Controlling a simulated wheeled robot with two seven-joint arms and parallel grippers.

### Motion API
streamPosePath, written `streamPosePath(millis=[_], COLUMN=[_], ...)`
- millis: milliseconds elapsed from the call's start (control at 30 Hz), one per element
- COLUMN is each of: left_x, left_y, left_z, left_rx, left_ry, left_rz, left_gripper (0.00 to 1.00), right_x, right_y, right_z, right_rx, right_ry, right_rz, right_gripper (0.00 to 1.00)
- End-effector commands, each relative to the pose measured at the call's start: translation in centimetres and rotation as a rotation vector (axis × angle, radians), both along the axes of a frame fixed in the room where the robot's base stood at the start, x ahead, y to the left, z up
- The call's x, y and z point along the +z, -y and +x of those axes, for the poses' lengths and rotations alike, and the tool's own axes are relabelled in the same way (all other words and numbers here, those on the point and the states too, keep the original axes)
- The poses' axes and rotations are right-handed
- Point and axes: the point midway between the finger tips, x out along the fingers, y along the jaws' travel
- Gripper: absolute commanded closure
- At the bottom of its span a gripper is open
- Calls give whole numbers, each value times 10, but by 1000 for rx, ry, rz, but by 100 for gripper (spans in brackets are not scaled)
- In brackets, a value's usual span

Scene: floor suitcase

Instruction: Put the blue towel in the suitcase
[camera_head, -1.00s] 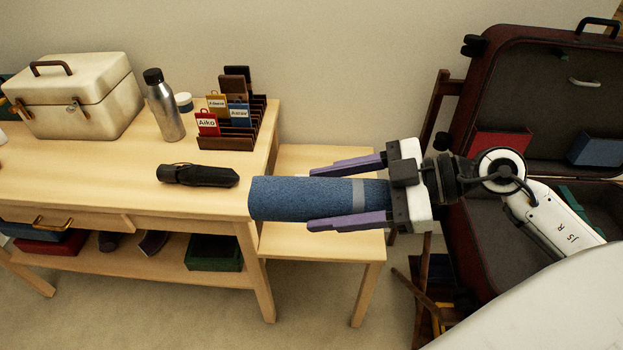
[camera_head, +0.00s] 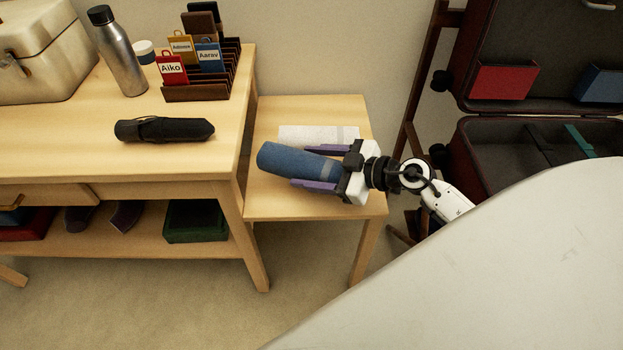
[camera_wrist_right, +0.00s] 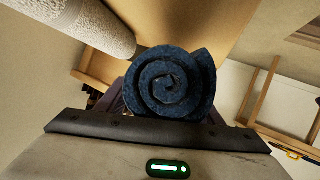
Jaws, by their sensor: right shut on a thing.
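The blue towel (camera_head: 292,161) is rolled up with a paler band near one end. My right gripper (camera_head: 318,168) is shut on it, with purple fingers along both sides. In the head view the towel is over the small side table, its free end pointing left; I cannot tell whether it touches the top. In the right wrist view the towel's spiral end (camera_wrist_right: 170,84) sits between the fingers, which it mostly hides. The open suitcase (camera_head: 480,160) stands at the right, its lid upright and its lower part half hidden by a pale surface. My left gripper is not in view.
A white towel roll (camera_head: 315,135) lies on the side table (camera_head: 310,108) behind the blue one; it also shows in the right wrist view (camera_wrist_right: 85,22). The larger table (camera_head: 70,160) holds a black umbrella (camera_head: 165,130), bottle (camera_head: 118,52), tag rack (camera_head: 200,90) and white case (camera_head: 40,50).

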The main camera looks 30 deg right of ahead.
Motion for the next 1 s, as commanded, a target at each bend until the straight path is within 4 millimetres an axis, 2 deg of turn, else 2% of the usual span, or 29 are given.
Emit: streamPosePath(millis=[33,167,400,767,800,900,1000], left_x=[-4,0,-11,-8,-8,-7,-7], left_y=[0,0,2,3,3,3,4], left_z=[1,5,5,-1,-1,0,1], left_rx=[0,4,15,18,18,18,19], left_ry=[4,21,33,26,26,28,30], left_rz=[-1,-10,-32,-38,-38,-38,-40], left_gripper=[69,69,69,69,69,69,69], right_x=[-7,-14,-46,-47,-49,-49,-49], right_y=[0,0,0,0,0,0,0], right_z=[1,1,1,0,0,0,0], right_rx=[0,0,0,0,1,1,1], right_ry=[3,3,3,2,1,1,1], right_rz=[2,2,2,0,0,0,0], right_gripper=[65,65,65,65,38,21,21])
